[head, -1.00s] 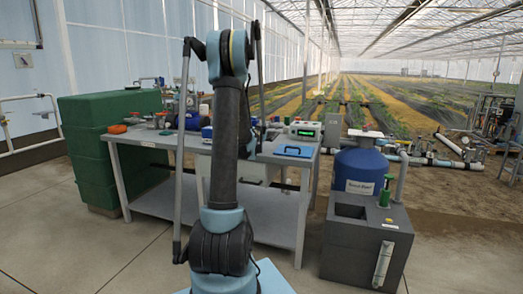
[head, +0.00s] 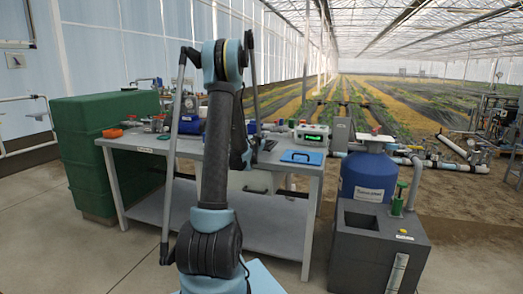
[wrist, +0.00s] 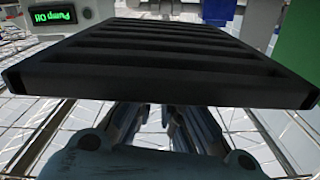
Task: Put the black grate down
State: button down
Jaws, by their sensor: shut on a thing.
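The black grate (wrist: 155,62) is a flat slatted panel that spans most of the wrist view. My gripper (wrist: 160,112) is shut on its near edge, with the fingertips partly hidden under the grate. The grate looks held up in the air, with no support visible touching it. In the head view my arm stands in front of the bench, and the gripper and grate cannot be clearly made out behind it.
A grey bench (head: 270,212) carries a blue clipboard-like plate (head: 301,157), a controller with a green display (head: 311,135) and fittings. A dark grey box (head: 343,245) with an open top stands right of it, by a blue tank (head: 365,180). A green cabinet (head: 88,170) stands left.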

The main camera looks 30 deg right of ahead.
jog(key=shift+s+d+f, duration=0.1)
jog(key=shift+f, duration=2.35)
jog(key=c, duration=1.7)
grip_release()
jog(key=shift+o, duration=0.2)
